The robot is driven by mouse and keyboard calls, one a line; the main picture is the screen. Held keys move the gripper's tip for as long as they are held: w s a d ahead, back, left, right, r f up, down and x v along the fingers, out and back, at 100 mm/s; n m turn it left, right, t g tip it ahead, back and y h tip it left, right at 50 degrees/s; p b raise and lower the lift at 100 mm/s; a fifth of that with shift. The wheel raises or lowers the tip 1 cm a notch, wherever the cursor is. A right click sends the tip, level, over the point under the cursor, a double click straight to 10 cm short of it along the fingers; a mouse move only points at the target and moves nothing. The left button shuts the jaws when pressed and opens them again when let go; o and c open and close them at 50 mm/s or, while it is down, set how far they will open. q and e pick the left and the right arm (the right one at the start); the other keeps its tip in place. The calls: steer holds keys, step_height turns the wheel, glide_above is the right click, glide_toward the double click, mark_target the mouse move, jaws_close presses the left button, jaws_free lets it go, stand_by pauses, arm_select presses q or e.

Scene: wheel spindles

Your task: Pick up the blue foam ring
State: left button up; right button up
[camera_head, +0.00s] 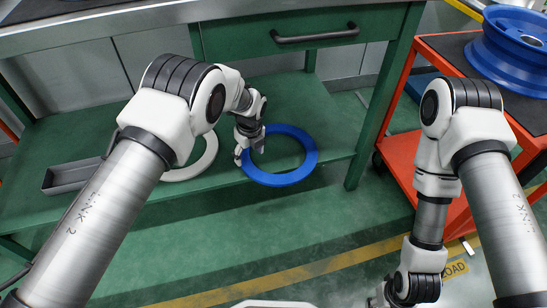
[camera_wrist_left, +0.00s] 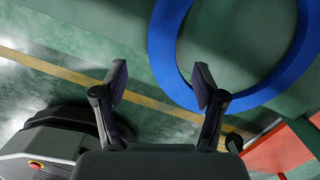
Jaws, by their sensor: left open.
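The blue foam ring (camera_head: 312,157) lies flat on the green lower shelf of the workbench, near its front edge. My left gripper (camera_head: 246,152) is at the ring's left side. In the left wrist view the open left gripper (camera_wrist_left: 160,84) has its two fingers apart. The ring's band (camera_wrist_left: 163,45) shows between and beyond the fingertips, and the right finger covers part of it. I cannot tell whether a finger touches it. My right gripper (camera_head: 378,299) is at the bottom edge, small and partly cut off.
A white ring (camera_head: 207,160) lies left of the blue one, partly behind my left arm. A grey tray (camera_head: 62,181) sits farther left on the shelf (camera_head: 318,112). A bench leg (camera_head: 368,140) and a red cart (camera_head: 397,157) with a blue wheel rim (camera_head: 490,62) stand right.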

mark_target(250, 168)
arm_select(q)
steer(key=f+b, duration=0.1)
steer(key=f, duration=0.1)
steer(key=f+b, duration=0.2)
steer(key=f, duration=0.1)
steer(key=f+b, duration=0.1)
steer(key=f, duration=0.1)
steer(key=shift+w+a+f+b, duration=0.1)
steer(key=shift+w+f+b, duration=0.05)
steer(key=shift+w+b, duration=0.2)
steer(key=shift+r, duration=0.2)
steer(key=shift+c, duration=0.4)
steer(key=c, duration=1)
